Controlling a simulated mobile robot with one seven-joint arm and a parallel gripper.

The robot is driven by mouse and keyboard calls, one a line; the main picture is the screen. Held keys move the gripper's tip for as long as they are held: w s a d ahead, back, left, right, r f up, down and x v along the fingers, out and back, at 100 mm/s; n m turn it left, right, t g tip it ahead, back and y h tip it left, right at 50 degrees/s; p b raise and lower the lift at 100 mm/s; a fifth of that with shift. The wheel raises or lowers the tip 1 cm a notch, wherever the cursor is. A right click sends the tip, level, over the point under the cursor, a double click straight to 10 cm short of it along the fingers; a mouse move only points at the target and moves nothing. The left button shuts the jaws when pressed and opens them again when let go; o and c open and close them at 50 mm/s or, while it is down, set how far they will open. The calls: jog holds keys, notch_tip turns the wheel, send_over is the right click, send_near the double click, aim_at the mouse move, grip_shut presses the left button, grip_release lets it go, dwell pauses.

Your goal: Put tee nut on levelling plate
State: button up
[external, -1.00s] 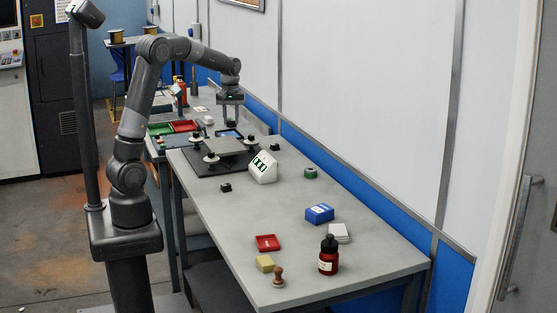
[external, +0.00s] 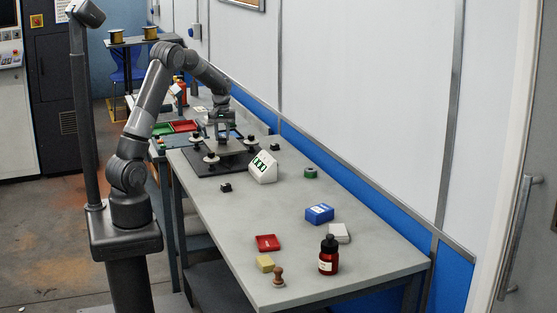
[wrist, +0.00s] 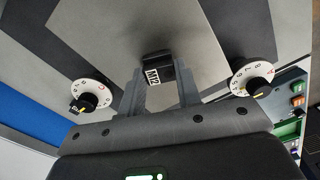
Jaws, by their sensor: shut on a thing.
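My gripper (external: 222,138) is low over the levelling plate (external: 238,149), a light grey plate with dial knobs at its corners. In the wrist view the two fingers (wrist: 159,88) are shut on the tee nut (wrist: 157,66), a small black block with a white label. The grey plate surface (wrist: 205,40) fills the area behind the nut. I cannot tell whether the nut touches the plate. In the external view the nut is too small to make out at the fingertips.
Numbered dials stand at left (wrist: 92,95) and right (wrist: 252,78) of the fingers. A white display block (external: 263,167) stands beside the plate. Small black blocks (external: 226,187) lie on the bench nearby. Red and green trays (external: 184,126) sit beyond the plate. The bench's middle is mostly clear.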

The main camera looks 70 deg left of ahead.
jog(key=o, duration=1)
jog(key=shift+f, duration=0.1)
notch_tip(320, 180, up, 12)
jog(key=shift+r, duration=0.15)
